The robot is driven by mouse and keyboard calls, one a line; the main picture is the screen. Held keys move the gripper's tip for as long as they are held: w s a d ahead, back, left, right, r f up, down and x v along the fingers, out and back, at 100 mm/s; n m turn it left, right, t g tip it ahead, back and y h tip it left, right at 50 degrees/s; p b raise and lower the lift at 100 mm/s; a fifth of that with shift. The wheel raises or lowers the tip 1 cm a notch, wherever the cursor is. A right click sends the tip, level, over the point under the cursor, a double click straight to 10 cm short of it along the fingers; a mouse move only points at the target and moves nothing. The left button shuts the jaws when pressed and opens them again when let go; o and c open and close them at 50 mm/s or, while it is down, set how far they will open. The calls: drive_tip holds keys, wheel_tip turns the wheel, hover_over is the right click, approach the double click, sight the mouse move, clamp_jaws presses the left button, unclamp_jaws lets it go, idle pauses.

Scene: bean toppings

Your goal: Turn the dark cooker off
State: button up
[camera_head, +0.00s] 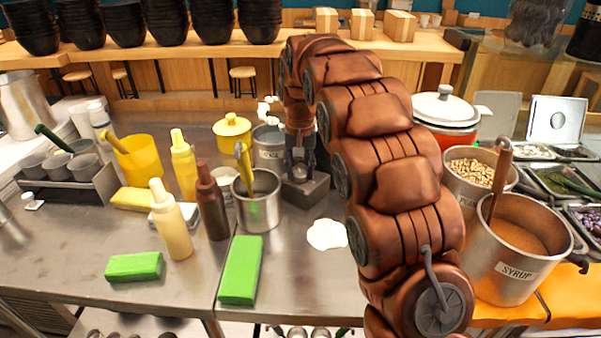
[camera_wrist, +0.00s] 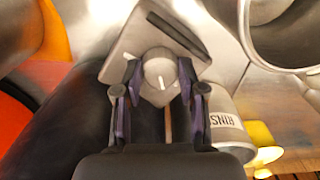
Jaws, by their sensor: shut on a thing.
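My gripper (camera_head: 300,165) is low over the steel counter at a small grey box-like base (camera_head: 308,192), near the middle of the head view. In the wrist view my gripper (camera_wrist: 160,88) has its two fingers on either side of a round grey knob (camera_wrist: 158,63) with a pale pointer mark, and is shut on it. The knob sits on a grey metal face (camera_wrist: 127,45). A large black rounded body (camera_wrist: 75,105), seemingly the dark cooker, lies beside it in the wrist view. My arm hides most of that area in the head view.
A steel pot with a ladle (camera_head: 259,212) stands left of my gripper, and a labelled pot (camera_wrist: 228,128) is close by. A red cooker (camera_head: 444,122) and the syrup pot (camera_head: 515,275) are right of my arm.

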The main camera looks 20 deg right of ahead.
sight(300, 173)
drive_tip(key=shift+n+b, duration=0.35)
drive_tip(key=shift+n, duration=1.55)
drive_tip(key=o, duration=1.2)
drive_tip(key=shift+c, duration=0.2)
drive_tip(key=shift+r, duration=0.1)
wheel_tip(300, 173, up, 7)
drive_tip(key=shift+f, duration=0.2)
drive_tip(key=shift+r, duration=0.3)
drive_tip(key=shift+s+r, duration=0.1)
